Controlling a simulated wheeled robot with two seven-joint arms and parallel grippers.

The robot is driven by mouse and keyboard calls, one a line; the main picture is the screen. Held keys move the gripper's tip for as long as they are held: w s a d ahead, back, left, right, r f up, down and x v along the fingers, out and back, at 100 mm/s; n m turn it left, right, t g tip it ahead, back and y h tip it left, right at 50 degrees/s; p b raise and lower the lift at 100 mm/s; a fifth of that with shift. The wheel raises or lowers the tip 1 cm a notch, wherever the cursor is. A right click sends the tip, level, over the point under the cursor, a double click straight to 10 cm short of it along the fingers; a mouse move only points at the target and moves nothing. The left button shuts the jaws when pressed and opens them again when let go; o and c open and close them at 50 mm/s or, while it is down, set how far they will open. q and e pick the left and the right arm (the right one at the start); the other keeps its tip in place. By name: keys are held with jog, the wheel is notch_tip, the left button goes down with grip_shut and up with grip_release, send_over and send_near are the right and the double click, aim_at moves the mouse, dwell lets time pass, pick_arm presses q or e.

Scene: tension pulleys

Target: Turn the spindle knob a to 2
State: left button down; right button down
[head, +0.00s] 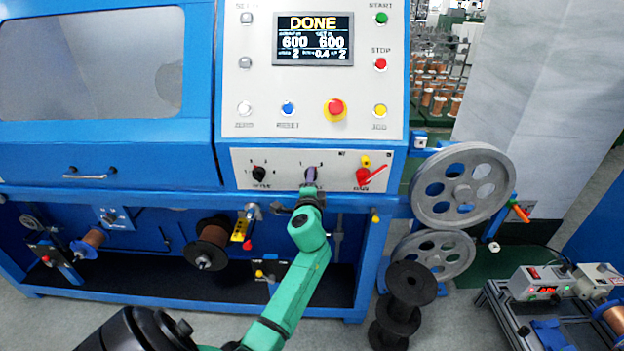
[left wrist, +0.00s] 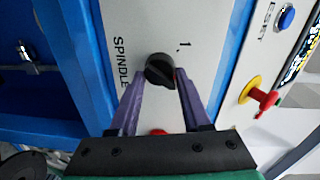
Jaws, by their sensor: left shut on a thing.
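The spindle knob (left wrist: 160,70) is a black round knob on the grey panel, beside the printed word SPINDLE. A printed 1 shows up and to its right in the left wrist view. My left gripper (left wrist: 160,80) has its purple fingers on both sides of the knob and is shut on it. In the head view my left gripper (head: 310,178) reaches up to the middle of the lower panel and hides most of the knob. I cannot tell exactly which number the knob points to. My right gripper is not in view.
Another black knob (head: 259,173) sits left on the same panel (head: 240,161), and a red lever (head: 370,175) sits right. The screen (head: 313,39) reads DONE. An emergency button (head: 335,108) is above. Large grey pulleys (head: 440,188) stand at the right.

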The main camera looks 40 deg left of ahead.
pick_arm(q)
jog(key=shift+a+r+m+p, duration=0.1)
jog(key=shift+m+p, duration=0.1)
jog(key=shift+m, duration=0.55)
jog(key=shift+a+r+m+p, duration=0.1)
jog(key=shift+m+p, duration=0.05)
jog(key=shift+m, duration=0.6)
jog(key=c, duration=0.7)
grip_release()
jog(key=o, duration=0.3)
jog(key=shift+f, duration=0.1)
jog(key=shift+o, duration=0.2)
jog(key=shift+f, duration=0.15)
jog(key=b+v, duration=0.1)
jog(key=v, duration=1.3)
jog(key=shift+d, duration=0.3)
